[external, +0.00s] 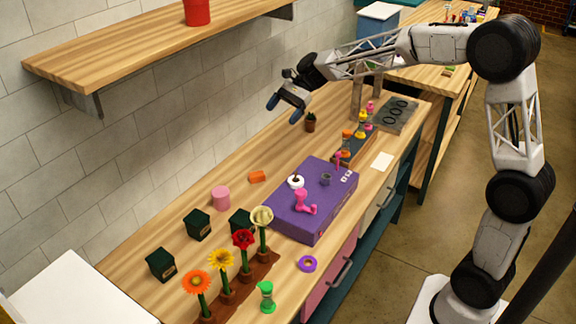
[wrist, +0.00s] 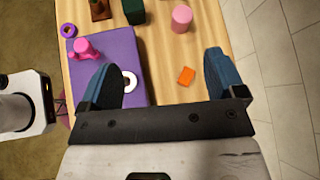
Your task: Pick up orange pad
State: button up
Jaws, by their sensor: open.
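The orange pad (external: 257,176) is a small flat block lying on the wooden bench, between the pink cylinder and the purple box. In the wrist view the orange pad (wrist: 186,76) lies flat on bare wood, between the two fingers in the picture and nearer the right one. My gripper (external: 288,105) is raised well above the bench, up and to the right of the pad in the external view. In the wrist view my gripper (wrist: 163,78) shows blue fingers spread wide with nothing held between them.
A purple box (external: 310,208) carries a pink figure, a white ring and a small pot. Flowers (external: 243,240) stand at the front. A shelf (external: 160,50) overhangs along the wall.

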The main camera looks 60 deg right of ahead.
jog(key=w+d+f+m+t+y, duration=0.1)
jog(key=w+d+f+m+y, duration=0.2)
jog(key=w, duration=0.4)
jog(key=h, duration=0.1)
send_near(258, 173)
jog(key=shift+x, duration=1)
jog(key=shift+x, duration=1.25)
jog(key=shift+x, duration=2.6)
